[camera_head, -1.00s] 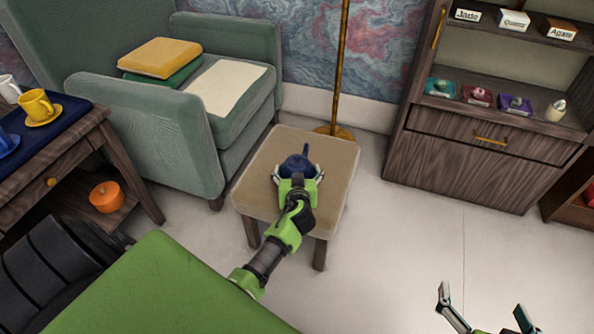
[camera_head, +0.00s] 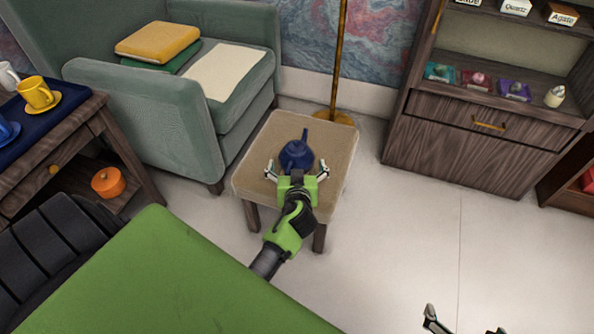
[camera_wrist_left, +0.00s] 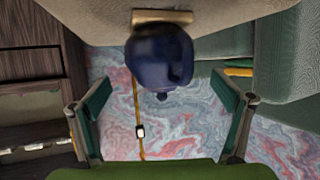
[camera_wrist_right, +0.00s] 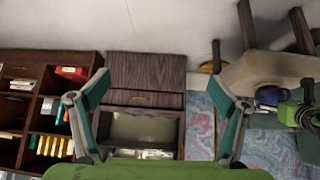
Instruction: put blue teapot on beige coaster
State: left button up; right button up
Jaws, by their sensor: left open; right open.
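The blue teapot (camera_head: 296,156) stands upright on the small beige-topped stool (camera_head: 330,150). In the left wrist view, which is upside down, the teapot (camera_wrist_left: 160,58) has its base against a thin beige slab, which looks like the beige coaster (camera_wrist_left: 160,16). The coaster cannot be made out in the head view. My left gripper (camera_head: 297,173) is open just on the near side of the teapot, its fingers spread wide and apart from it. My right gripper (camera_head: 465,322) is open and empty at the bottom edge, far from the stool.
A green armchair (camera_head: 140,105) with folded cloths stands left of the stool. A side table (camera_head: 110,130) with cups is at far left. A floor lamp pole (camera_head: 337,60) rises behind the stool. A wooden cabinet (camera_head: 450,145) is at right. Floor between stool and cabinet is clear.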

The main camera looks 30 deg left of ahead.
pick_arm(q)
jog(key=s+d+r+m+g+h, duration=0.1)
jog(key=s+d+m+h, duration=0.1)
jog(key=s+d, duration=0.3)
jog(key=s+d+r+m+g+h, duration=0.1)
jog(key=s+d+m+g+h, duration=0.1)
jog(key=s, duration=0.9)
jog(key=s+d+r+m+g+h, duration=0.1)
jog(key=s+d+m+h, duration=0.3)
jog(key=s+d, duration=0.4)
jog(key=shift+m+g+p, duration=0.35)
jog(key=shift+m+g, duration=0.15)
jog(key=shift+g, duration=0.2)
pick_arm(e)
jog(key=s, duration=0.1)
jog(key=s+d+f+g, duration=0.1)
jog(key=s, duration=0.1)
jog(key=s+f+g, duration=0.1)
jog(key=shift+s+d+f+h, duration=0.15)
jog(key=shift+s+d+h, duration=0.15)
jog(key=shift+s, duration=0.05)
